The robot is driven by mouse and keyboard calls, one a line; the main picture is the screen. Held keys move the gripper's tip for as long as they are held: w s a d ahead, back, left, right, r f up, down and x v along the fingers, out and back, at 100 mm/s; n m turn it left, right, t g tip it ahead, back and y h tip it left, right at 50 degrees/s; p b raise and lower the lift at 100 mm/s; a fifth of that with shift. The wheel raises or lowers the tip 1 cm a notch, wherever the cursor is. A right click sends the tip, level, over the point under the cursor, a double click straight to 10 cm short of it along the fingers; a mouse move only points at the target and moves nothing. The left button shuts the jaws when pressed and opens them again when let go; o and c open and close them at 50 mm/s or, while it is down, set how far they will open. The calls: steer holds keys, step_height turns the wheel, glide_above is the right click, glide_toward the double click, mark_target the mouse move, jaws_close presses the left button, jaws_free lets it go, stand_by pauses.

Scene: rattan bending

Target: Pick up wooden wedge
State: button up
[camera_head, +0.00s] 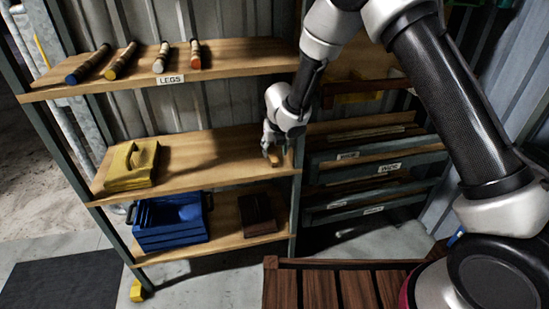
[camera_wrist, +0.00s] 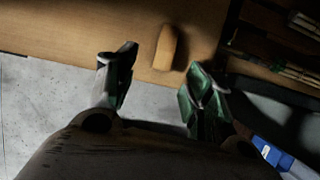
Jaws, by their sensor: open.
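The wooden wedge (camera_wrist: 166,47) is a small tan block with a rounded end, lying on the wooden shelf in the wrist view. In the head view the wedge (camera_head: 274,159) shows as a small tan piece at the right end of the middle shelf (camera_head: 215,161), partly hidden by my gripper. My gripper (camera_head: 271,150) is at the wedge, close to the shelf's front edge. In the wrist view my gripper (camera_wrist: 155,85) is open, and the wedge lies beyond the fingertips, roughly between them. Nothing is between the fingers.
A yellow handled block (camera_head: 130,166) stands at the middle shelf's left end. The upper shelf (camera_head: 225,55) holds several legs. A blue crate (camera_head: 170,222) and a dark brown block (camera_head: 257,215) are below. Drawers (camera_head: 370,160) stand at right, a slatted wooden surface (camera_head: 335,288) in front.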

mark_target(275, 159)
steer(key=shift+d+x, duration=0.2)
steer(key=shift+x, duration=1.65)
steer(key=shift+d+x, duration=0.2)
steer(key=shift+x, duration=1.65)
steer(key=c, duration=0.9)
